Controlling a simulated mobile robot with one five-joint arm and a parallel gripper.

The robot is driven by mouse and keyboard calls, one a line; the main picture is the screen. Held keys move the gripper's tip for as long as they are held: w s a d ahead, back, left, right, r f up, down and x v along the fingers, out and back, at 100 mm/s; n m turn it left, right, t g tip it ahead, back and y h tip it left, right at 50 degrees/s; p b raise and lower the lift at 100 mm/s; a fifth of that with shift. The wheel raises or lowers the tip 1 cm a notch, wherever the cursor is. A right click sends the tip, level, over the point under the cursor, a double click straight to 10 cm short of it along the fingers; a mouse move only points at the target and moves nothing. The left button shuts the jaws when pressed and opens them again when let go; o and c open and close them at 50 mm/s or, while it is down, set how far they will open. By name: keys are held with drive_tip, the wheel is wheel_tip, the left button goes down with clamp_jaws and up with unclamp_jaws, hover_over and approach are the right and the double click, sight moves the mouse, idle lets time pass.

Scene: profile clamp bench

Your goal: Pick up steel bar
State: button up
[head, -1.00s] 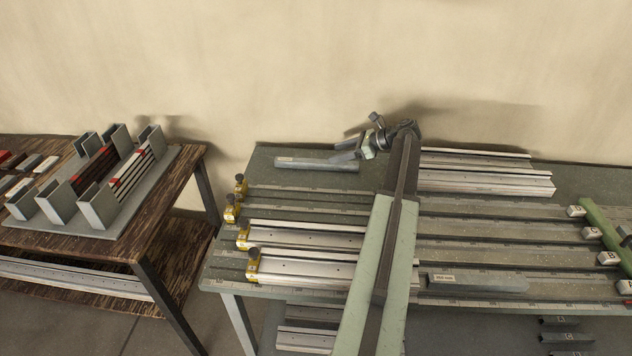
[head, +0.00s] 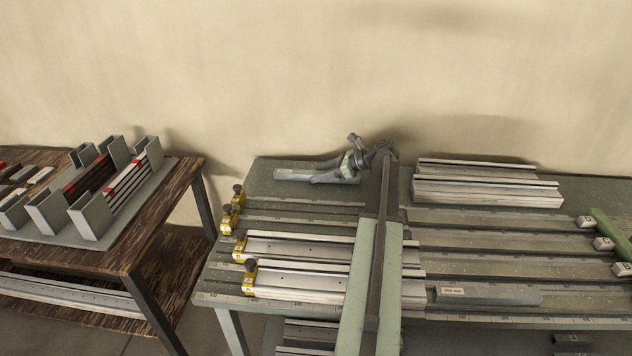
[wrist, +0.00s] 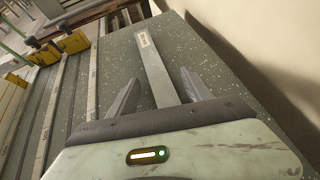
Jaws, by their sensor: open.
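A grey steel bar (head: 291,174) with a white label at its left end lies flat at the back left of the green bench. It also shows in the wrist view (wrist: 153,58), running away from me with the label at its far end. My gripper (head: 317,172) is open over the near part of this bar. In the wrist view its two fingers (wrist: 159,76) are on either side of the bar, with gaps between. I cannot tell how high they are above the bench. A second labelled grey bar (head: 490,295) lies at the front right.
Yellow clamps (head: 239,249) stand at the left ends of rails and silver profiles (head: 300,285). More profiles (head: 487,190) are stacked at the back right. The wall (head: 250,70) is close behind. A wooden table (head: 150,235) with grey holders stands left.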

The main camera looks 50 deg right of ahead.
clamp_jaws()
drive_tip(key=shift+r, duration=0.1)
drive_tip(key=shift+r+p, duration=0.6)
drive_tip(key=shift+p, duration=0.1)
drive_tip(key=r+p, duration=0.2)
drive_tip(key=shift+s+a+r+p, duration=0.15)
drive_tip(key=shift+s+r+p, duration=0.25)
drive_tip(key=s+a, duration=0.2)
drive_tip(key=s, duration=0.2)
drive_tip(key=s+a, duration=0.2)
drive_tip(key=s, duration=0.3)
drive_tip(key=s+a+r+p, duration=0.1)
drive_tip(key=s, duration=0.4)
drive_tip(key=shift+a, duration=0.4)
